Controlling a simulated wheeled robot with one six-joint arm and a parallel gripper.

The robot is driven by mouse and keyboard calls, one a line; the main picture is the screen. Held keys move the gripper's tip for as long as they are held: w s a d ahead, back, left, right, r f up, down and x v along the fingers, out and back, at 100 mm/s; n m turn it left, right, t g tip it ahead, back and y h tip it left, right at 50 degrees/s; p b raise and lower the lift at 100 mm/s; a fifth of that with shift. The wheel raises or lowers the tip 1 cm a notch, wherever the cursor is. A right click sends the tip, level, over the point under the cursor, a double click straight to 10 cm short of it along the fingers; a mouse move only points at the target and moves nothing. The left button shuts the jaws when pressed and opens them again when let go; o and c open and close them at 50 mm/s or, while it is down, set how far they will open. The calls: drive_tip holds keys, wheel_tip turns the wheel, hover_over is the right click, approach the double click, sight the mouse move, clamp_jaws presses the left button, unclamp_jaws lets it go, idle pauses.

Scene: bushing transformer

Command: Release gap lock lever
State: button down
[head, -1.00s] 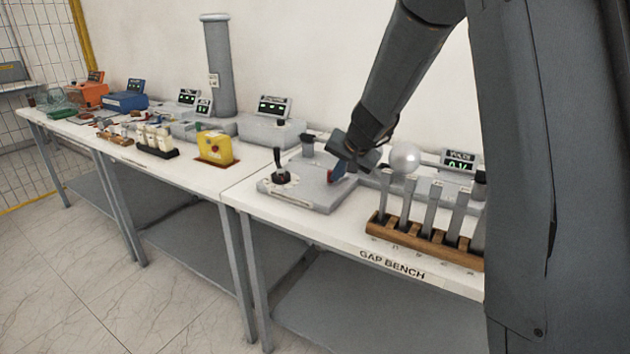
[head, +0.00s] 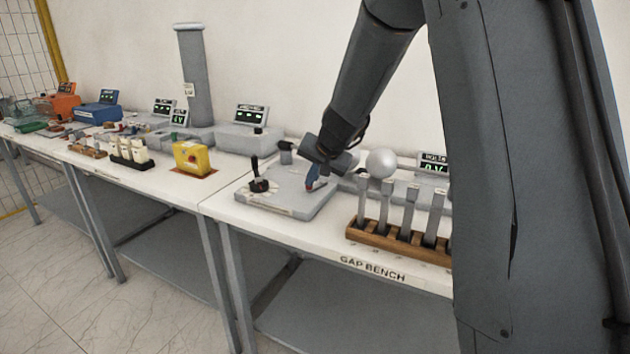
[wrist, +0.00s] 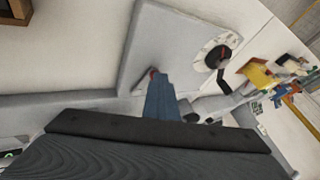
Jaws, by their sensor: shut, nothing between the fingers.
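A black-knobbed lever (head: 255,170) stands upright on a round pale dial plate at the left of a grey base plate (head: 290,204) on the gap bench. In the wrist view the lever (wrist: 223,80) and its dial (wrist: 213,50) are right of my fingers. My gripper (head: 312,184) is shut, pointing down over the right part of the base plate, apart from the black lever. In the wrist view the blue fingers of my gripper (wrist: 153,78) meet a small red piece; I cannot tell whether it is a fingertip or a separate part.
A silver sphere (head: 381,163) stands right of my gripper. A wooden rack (head: 400,240) with several grey upright pieces is at the front right. A display (head: 433,162) is behind it. A yellow box (head: 191,158) stands on the bench to the left.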

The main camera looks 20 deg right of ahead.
drive_tip(key=v, duration=0.7)
drive_tip(key=shift+s+d, duration=0.25)
drive_tip(key=shift+d, duration=0.15)
